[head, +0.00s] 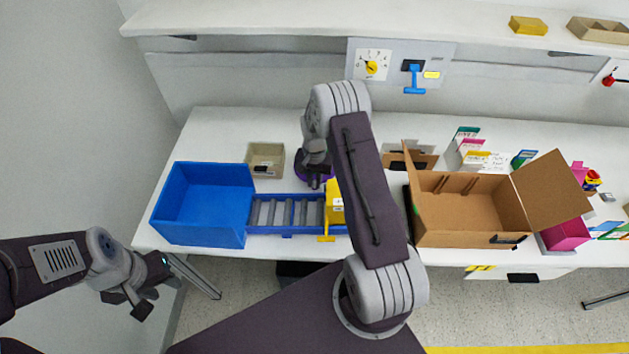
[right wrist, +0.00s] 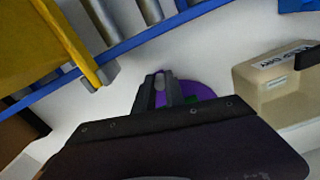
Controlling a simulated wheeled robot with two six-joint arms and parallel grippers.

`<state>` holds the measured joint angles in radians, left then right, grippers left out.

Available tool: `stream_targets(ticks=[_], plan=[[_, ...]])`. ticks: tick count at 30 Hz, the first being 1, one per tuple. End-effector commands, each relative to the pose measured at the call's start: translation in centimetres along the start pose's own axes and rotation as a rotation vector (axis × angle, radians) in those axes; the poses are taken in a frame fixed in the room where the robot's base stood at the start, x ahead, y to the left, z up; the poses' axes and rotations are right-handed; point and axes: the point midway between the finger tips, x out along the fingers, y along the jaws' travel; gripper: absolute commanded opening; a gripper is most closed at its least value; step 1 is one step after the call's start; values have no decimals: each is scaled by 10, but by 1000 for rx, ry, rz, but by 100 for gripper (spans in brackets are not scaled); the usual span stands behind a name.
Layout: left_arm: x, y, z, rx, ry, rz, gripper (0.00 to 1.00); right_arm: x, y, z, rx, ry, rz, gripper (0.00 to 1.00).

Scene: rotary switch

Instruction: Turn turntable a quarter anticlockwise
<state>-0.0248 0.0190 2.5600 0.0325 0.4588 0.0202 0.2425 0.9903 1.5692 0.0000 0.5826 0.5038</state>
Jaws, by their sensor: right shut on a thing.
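The turntable (right wrist: 203,91) is a round purple disc with a small green mark, on the white table. In the head view only its purple edge (head: 299,163) shows, since my right arm covers most of it. My right gripper (right wrist: 161,82) points down at the disc and is shut on a part of the turntable; the held part is mostly hidden between the fingers. In the head view the right gripper (head: 315,182) is behind the roller conveyor. My left gripper (head: 143,297) hangs empty at the lower left, off the table's front, far from the turntable; its jaws look parted.
An open cardboard box (head: 460,235) stands right. A wall panel (head: 400,65) has a dial.

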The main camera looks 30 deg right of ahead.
Motion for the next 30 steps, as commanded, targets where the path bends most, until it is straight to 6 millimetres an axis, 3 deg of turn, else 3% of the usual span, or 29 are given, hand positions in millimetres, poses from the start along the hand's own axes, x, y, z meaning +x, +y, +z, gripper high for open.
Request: stream_targets(ticks=[13,30], plan=[[0,0,0,0,0,0,36,-1,5,-2,-49,2,-1,0],[1,0,0,0,0,0,36,-1,29,-12,-319,2,-1,0]])
